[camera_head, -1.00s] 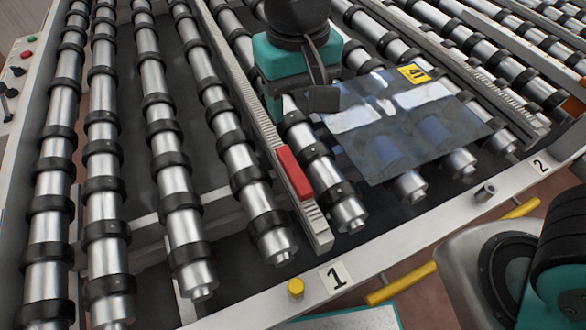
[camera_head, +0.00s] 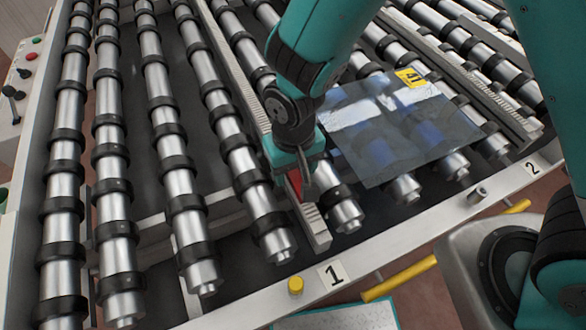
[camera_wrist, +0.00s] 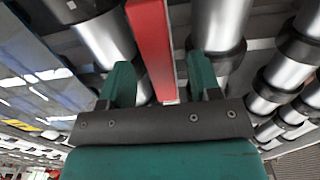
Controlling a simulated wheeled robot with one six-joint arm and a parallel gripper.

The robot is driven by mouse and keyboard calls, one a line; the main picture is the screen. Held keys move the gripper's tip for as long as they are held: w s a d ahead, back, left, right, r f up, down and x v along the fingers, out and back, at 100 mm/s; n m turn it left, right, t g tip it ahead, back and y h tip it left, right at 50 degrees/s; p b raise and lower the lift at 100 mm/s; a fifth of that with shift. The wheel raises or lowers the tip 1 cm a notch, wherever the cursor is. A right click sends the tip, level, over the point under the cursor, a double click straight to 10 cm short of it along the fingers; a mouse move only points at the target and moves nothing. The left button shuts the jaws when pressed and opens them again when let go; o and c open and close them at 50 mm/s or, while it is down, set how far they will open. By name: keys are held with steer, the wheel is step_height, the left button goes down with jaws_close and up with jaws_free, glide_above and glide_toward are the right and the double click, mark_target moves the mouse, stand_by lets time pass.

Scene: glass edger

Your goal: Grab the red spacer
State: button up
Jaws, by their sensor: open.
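The red spacer (camera_head: 296,184) sits on the grey toothed rail (camera_head: 315,226) near the rail's front end, above the number 1 label. In the head view my gripper covers most of it. In the wrist view the spacer (camera_wrist: 152,45) is a long red bar running between my two green fingers. My gripper (camera_head: 297,190) is right at the spacer and open; it also shows in the wrist view (camera_wrist: 159,66). A gap shows between the spacer and each finger there, so it is not clamped.
Rows of metal rollers with black rings (camera_head: 233,150) lie on both sides of the rail. A glass sheet (camera_head: 400,135) with a yellow tag (camera_head: 411,77) lies on rollers to the right. A yellow knob (camera_head: 296,286) stands on the front frame edge.

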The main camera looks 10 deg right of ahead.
steer(key=shift+f, duration=0.45)
steer(key=shift+c, duration=0.2)
steer(key=c, duration=1)
steer(key=shift+o, duration=0.2)
steer(key=shift+r, duration=0.15)
